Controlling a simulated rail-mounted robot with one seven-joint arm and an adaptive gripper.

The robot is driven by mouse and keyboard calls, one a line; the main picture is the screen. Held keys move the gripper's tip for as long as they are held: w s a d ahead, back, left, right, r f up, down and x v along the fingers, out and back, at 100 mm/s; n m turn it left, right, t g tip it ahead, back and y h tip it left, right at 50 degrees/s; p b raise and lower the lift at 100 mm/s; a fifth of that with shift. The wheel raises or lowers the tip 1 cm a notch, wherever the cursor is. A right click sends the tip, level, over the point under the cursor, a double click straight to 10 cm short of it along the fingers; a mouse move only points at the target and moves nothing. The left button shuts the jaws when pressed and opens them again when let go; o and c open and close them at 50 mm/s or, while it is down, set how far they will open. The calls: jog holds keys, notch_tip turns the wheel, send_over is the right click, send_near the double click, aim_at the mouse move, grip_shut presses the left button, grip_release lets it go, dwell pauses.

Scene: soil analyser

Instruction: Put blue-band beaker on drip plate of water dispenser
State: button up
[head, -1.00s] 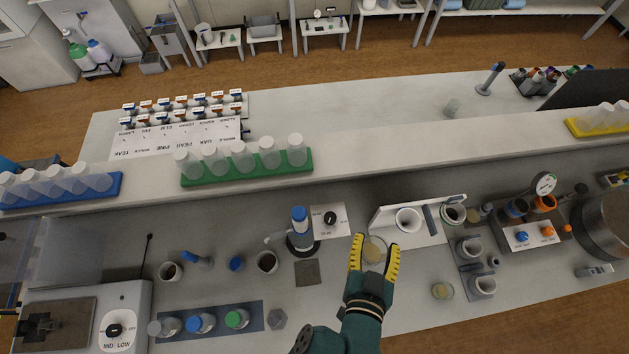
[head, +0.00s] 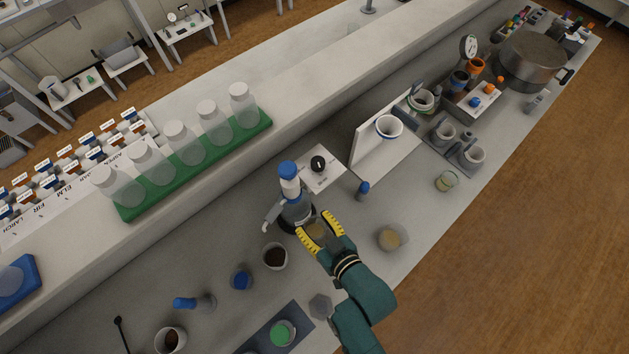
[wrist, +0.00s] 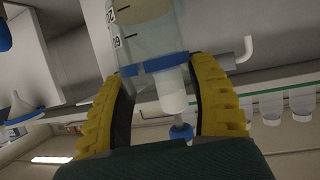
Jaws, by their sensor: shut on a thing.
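My gripper (head: 320,230) is shut on the blue-band beaker (head: 317,233), at the front right of the water dispenser (head: 294,200). In the wrist view the clear beaker (wrist: 150,38) shows graduation marks, a blue band and tan contents between the yellow fingers, upside down in the picture. The dispenser's white body (wrist: 173,92) and blue top appear behind it, with its pale spout (wrist: 243,50) to the right. The drip plate is hidden by my gripper and the beaker, so I cannot tell whether the beaker touches it.
A beaker with tan contents (head: 392,238) stands to the right, and a smaller one (head: 446,181) farther right. A dark-filled cup (head: 275,256) and a blue-topped item (head: 241,280) stand left of my gripper. A green rack of bottles (head: 195,160) is on the shelf.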

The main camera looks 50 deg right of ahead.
jog(key=f, duration=0.1)
jog(key=d+f, duration=0.1)
jog(key=s+f, duration=0.1)
jog(key=shift+s+d+f+m+h+b, duration=0.1)
jog(key=shift+d+f+m+h+b, duration=0.05)
jog(key=shift+d+m+h+b, duration=0.2)
notch_tip(320, 180, down, 9)
jog(key=shift+a+f+b, duration=0.1)
jog(key=shift+b, duration=0.75)
jog(key=o, duration=1.2)
